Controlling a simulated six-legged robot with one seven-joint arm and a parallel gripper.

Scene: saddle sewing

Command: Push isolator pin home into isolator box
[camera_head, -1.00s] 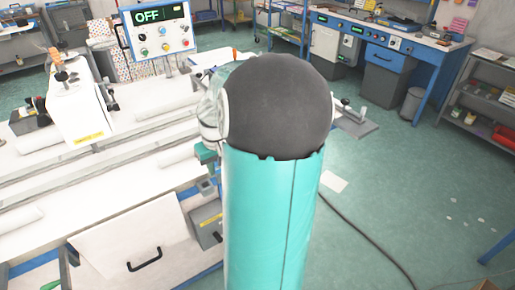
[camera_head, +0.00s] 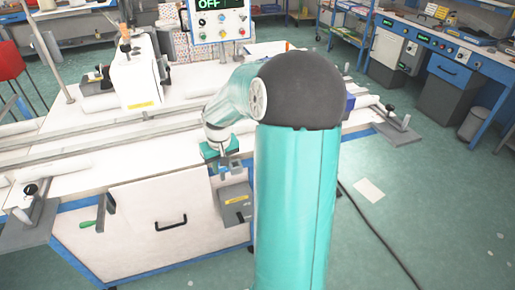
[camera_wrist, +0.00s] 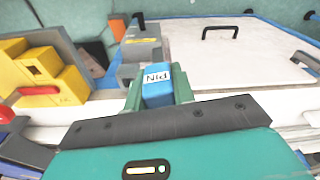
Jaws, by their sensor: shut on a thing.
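My gripper (camera_wrist: 158,80) is shut on the blue isolator pin (camera_wrist: 157,94), with a green finger on each side of it. The pin's white label appears upside down in the wrist view. The grey isolator box (camera_wrist: 142,48) with a yellow label lies just beyond the pin. I cannot tell how far the pin is inside it. In the head view the box (camera_head: 236,205) is on the front of the white bench at its right end.
The white bench (camera_head: 150,190) has a front panel with a black handle (camera_head: 171,222). A control panel (camera_head: 218,18) reading OFF stands behind. Yellow blocks (camera_wrist: 52,75) with a red part are left in the wrist view.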

